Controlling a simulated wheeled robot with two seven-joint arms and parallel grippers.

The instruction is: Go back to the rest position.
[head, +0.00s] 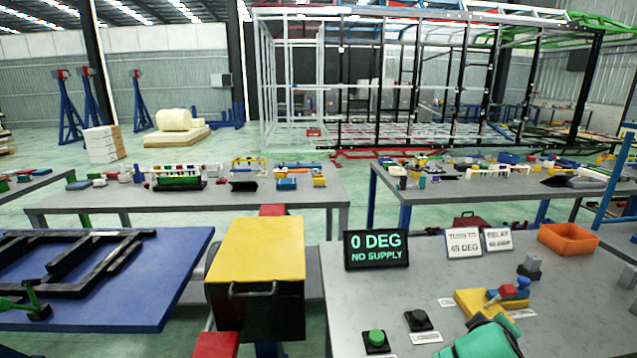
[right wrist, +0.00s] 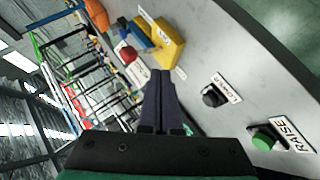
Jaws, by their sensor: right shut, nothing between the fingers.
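My right gripper shows in the right wrist view (right wrist: 162,82) with its two dark fingers together and nothing between them. It is above the grey control table (head: 375,300), near the yellow block (head: 478,301) with a red knob and a blue part. That block also shows in the right wrist view (right wrist: 168,40), just beyond the fingertips; I cannot tell whether they touch it. In the head view only a teal part of my right arm shows at the bottom right; its fingers cannot be made out. My left gripper is not in view.
The green RAISE button (head: 376,340), black LOWER button (head: 418,320), display reading 0 DEG NO SUPPLY (head: 376,249), small signs (head: 464,242) and orange bin (head: 568,240) are on this table. A yellow-topped box (head: 257,250) and blue table (head: 180,265) with black frame stand left.

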